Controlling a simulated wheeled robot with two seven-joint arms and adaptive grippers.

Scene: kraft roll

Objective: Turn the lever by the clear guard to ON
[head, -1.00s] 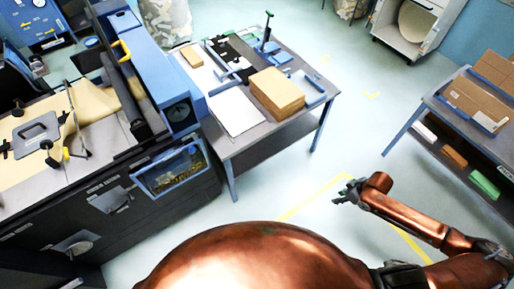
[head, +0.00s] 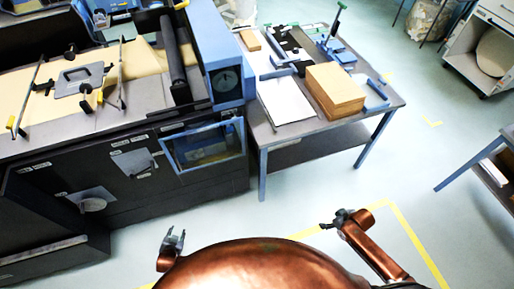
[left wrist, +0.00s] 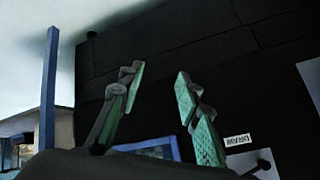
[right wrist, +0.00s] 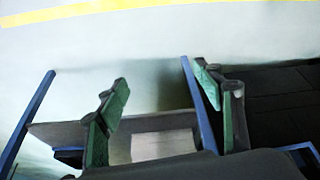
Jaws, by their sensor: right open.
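The clear guard (head: 178,158) is a blue-framed window on the front of the dark machine. Left of it is a light plate (head: 136,160) with a small dark handle, probably the lever; its setting is too small to read. My left gripper (head: 174,240) is low in front of the machine, apart from it. In the left wrist view it is open and empty (left wrist: 160,85), with a labelled plate (left wrist: 252,160) at the lower right. My right gripper (head: 336,222) is over the floor. In the right wrist view it is open and empty (right wrist: 160,88).
A second plate with a round fitting (head: 92,200) is lower left on the machine front. A blue-legged table (head: 285,136) with a cardboard stack (head: 334,92) stands right of the guard. Floor between me and the machine is clear.

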